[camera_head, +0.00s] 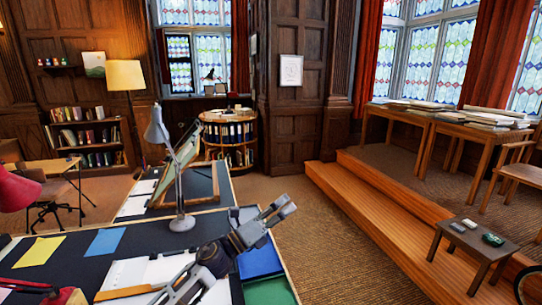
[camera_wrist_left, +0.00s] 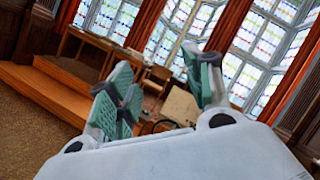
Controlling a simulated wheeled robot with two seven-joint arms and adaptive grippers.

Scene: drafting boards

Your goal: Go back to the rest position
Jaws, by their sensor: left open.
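My left gripper (camera_head: 286,204) is raised over the right side of the dark drafting desk (camera_head: 205,228) in the head view, its fingers pointing up and to the right. In the left wrist view the left gripper (camera_wrist_left: 163,75) has its two green-padded fingers spread apart, with nothing between them. The room shows through the gap. My right gripper does not show in either view.
A grey desk lamp (camera_head: 182,222) stands left of my left gripper. Papers, blue and green trays (camera_head: 260,262) lie on the desk. A wooden step (camera_head: 375,215), a small side table (camera_head: 470,238) and long tables (camera_head: 455,128) are at the right. Carpet (camera_head: 325,245) between is clear.

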